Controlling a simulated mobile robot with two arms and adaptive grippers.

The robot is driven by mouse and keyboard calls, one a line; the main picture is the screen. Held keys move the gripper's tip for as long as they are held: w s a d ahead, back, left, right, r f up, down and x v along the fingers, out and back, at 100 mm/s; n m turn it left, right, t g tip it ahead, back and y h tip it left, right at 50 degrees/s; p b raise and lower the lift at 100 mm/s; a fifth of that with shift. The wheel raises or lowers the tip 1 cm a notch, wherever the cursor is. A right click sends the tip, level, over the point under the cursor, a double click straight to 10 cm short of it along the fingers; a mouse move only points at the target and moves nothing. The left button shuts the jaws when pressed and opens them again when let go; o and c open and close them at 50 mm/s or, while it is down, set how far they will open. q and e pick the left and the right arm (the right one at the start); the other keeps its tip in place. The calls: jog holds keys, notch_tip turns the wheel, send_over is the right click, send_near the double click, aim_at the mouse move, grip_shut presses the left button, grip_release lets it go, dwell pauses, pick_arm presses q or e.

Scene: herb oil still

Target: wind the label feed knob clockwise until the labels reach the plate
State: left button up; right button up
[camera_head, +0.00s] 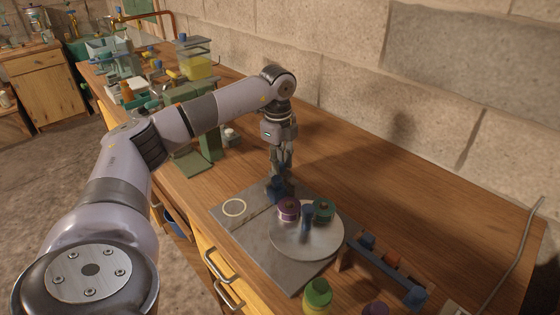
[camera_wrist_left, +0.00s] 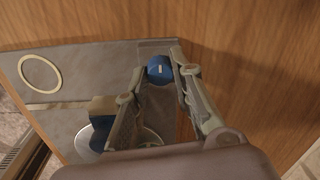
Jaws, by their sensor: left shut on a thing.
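A blue knob (camera_wrist_left: 160,69) with a short pale mark on its top shows in the left wrist view, between the fingertips of my left gripper (camera_wrist_left: 160,75). The gripper is shut on it, one finger on each side. In the head view my left gripper (camera_head: 282,170) points down at the back edge of a grey base plate (camera_head: 238,235), and its fingers partly hide the blue parts there. A pale ring (camera_head: 234,208) marks the base plate's left part. A round pale disc (camera_head: 318,247) carries a purple spool (camera_head: 288,209), a green spool (camera_head: 323,211) and a blue post (camera_head: 307,217).
A rack (camera_head: 385,270) with coloured pieces stands right of the base plate. A yellow-green bottle (camera_head: 317,296) stands at the front edge. A green stand (camera_head: 207,140) is behind my left arm. The bench toward the wall (camera_head: 370,165) is clear.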

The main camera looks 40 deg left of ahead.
pick_arm(q)
grip_shut()
